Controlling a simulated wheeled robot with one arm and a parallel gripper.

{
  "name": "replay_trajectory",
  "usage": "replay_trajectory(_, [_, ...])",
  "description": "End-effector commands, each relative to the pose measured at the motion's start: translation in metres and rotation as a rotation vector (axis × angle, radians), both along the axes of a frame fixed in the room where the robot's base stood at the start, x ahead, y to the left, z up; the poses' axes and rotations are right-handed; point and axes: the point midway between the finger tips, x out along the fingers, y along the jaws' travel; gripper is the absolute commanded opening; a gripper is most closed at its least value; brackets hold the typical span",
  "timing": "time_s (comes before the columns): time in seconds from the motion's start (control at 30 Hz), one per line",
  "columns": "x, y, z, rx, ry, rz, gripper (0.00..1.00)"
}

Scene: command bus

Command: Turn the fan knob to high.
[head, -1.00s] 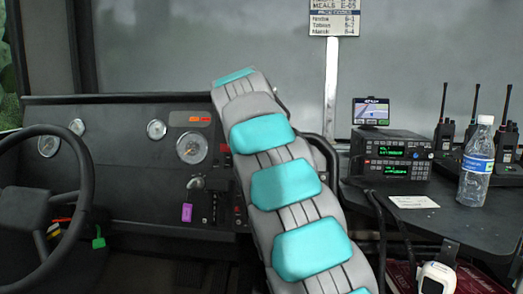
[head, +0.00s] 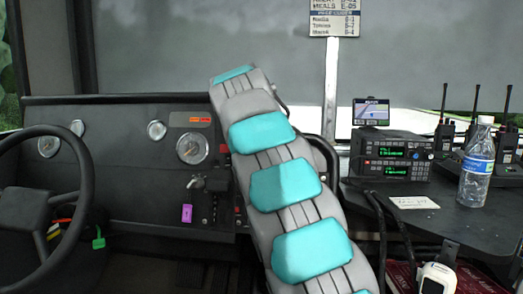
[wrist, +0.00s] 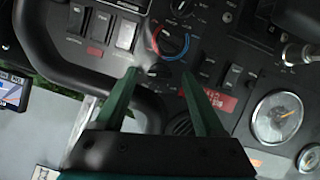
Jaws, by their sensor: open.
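In the wrist view, my gripper (wrist: 159,77) is open, its two green fingers pointing at the dark dashboard panel (wrist: 225,75). A small dark knob (wrist: 158,70) shows between the fingertips; whether they touch it I cannot tell. Just beyond it is a round dial (wrist: 172,42) with a red and blue arc. Another round knob (wrist: 182,6) is cut by the top edge. The labels are too small to read, so I cannot tell which one is the fan knob. In the head view, my arm hides the gripper and these knobs.
A curved dark rail (wrist: 75,70) runs close to the gripper in the wrist view. Rocker switches (wrist: 126,35) and gauges (wrist: 277,117) flank the knobs. The steering wheel (head: 85,175) stands left; a radio (head: 390,158) and a bottle (head: 477,165) are on the right.

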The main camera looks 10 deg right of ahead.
Motion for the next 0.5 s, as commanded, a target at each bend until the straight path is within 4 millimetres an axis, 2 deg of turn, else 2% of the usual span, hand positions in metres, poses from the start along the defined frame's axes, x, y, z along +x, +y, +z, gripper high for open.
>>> replay_trajectory(0.33, [-0.036, 0.018, 0.038, 0.0, -0.005, 0.003, 0.71])
replay_trajectory(0.5, [-0.046, 0.022, 0.046, 0.0, -0.001, 0.001, 0.71])
